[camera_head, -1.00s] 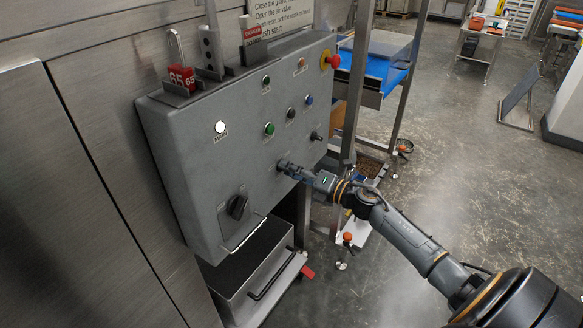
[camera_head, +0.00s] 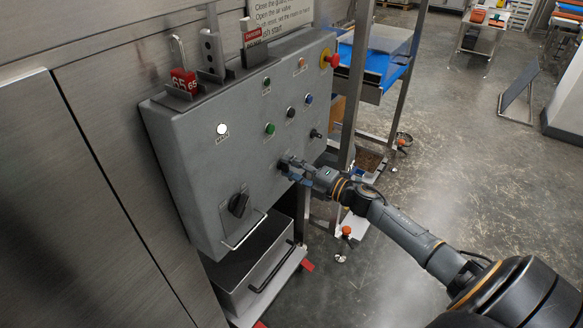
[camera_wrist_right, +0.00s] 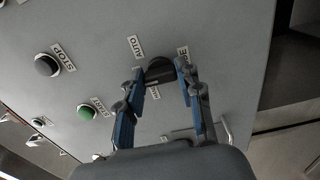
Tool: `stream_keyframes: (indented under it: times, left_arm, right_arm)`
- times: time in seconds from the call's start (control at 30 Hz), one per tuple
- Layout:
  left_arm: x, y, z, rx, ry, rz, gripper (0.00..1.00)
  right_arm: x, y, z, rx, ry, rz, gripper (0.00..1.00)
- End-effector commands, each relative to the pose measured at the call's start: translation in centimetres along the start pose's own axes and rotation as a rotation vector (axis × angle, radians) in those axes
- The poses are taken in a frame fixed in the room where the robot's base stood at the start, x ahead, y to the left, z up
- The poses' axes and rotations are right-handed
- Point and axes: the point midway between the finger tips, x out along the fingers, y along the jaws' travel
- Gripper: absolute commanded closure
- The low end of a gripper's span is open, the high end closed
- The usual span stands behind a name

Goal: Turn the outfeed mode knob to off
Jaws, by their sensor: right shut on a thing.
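The grey control panel (camera_head: 205,165) fills the middle of the head view. My right gripper (camera_head: 285,165) reaches its front face from the right. In the right wrist view the fingers (camera_wrist_right: 162,85) stand on either side of a black knob (camera_wrist_right: 160,70) and are shut on it. The knob's labels include AUTO (camera_wrist_right: 136,46) at its upper left, a partly covered one (camera_wrist_right: 183,53) at its upper right and a small unreadable one (camera_wrist_right: 154,92) below. The knob's exact pointing direction is unclear. The gripper hides it in the head view. My left gripper is not in view.
A green button (camera_head: 270,129), a dark button (camera_head: 291,112), a black selector (camera_head: 315,134) and a red emergency stop (camera_head: 331,60) are on the panel. A large rotary switch (camera_head: 238,205) and a wire handle (camera_head: 246,232) are lower left. Floor (camera_head: 440,150) is open at right.

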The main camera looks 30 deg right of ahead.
Motion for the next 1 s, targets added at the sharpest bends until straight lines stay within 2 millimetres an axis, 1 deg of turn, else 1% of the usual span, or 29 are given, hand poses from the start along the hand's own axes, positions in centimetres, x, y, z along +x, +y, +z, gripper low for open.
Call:
stream_keyframes:
  times: [0.33, 0.37, 0.4, 0.43, 0.47, 0.8, 0.87, 0.97, 1.0]
  left_arm:
    - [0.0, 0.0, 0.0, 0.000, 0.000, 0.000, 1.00]
    - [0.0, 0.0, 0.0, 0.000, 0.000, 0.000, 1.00]
    - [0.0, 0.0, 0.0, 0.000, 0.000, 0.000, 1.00]
    - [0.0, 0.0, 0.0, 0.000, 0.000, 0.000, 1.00]
    - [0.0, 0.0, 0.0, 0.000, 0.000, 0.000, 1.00]
    - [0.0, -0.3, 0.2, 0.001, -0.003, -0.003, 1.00]
    - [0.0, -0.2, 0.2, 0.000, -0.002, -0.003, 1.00]
    - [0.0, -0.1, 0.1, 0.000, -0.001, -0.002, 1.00]
    - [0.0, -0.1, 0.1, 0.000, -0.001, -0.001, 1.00]
  right_arm:
    - [0.0, 0.0, 0.1, 0.001, -0.001, -0.001, 0.96]
    - [0.0, 0.0, 0.1, 0.001, -0.001, -0.001, 0.58]
    - [0.0, 0.0, 0.1, 0.001, -0.001, -0.001, 0.50]
    - [0.0, 0.0, 0.1, 0.001, -0.001, -0.001, 0.44]
    - [0.0, 0.0, 0.1, 0.001, -0.001, -0.001, 0.42]
    - [-0.3, -0.1, 0.0, 0.001, 0.000, -0.001, 0.42]
    - [-0.7, -0.1, 0.0, 0.002, 0.000, -0.003, 0.42]
    - [-2.1, -0.2, 0.0, 0.002, 0.000, -0.004, 0.42]
    - [-2.8, -0.2, 0.0, 0.001, 0.000, -0.006, 0.42]
